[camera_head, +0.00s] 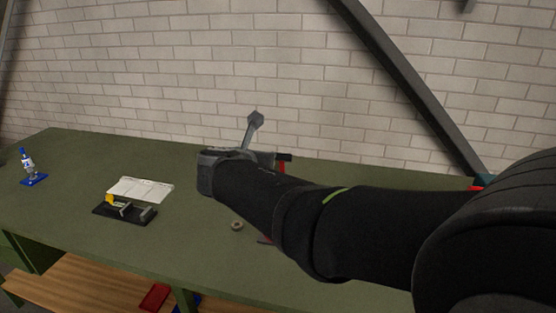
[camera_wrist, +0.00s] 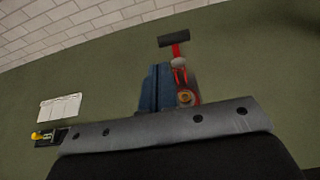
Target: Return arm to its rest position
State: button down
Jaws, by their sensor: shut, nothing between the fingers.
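My gripper (camera_head: 211,172) is at the end of my dark arm, which reaches in from the right over the green workbench (camera_head: 75,160). It is shut and empty, above the bench top, with its fingertips hard to make out. A thin grey piece stands up behind it; I cannot tell whether it belongs to my wrist.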

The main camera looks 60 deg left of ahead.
jog(key=shift+s+d+r, duration=0.7)
jog(key=shift+r, duration=0.15)
jog(key=f+x, duration=0.1)
jog(key=x, duration=1.2)
jog(key=shift+s+d+f, duration=0.2)
jog(key=shift+f, duration=0.1)
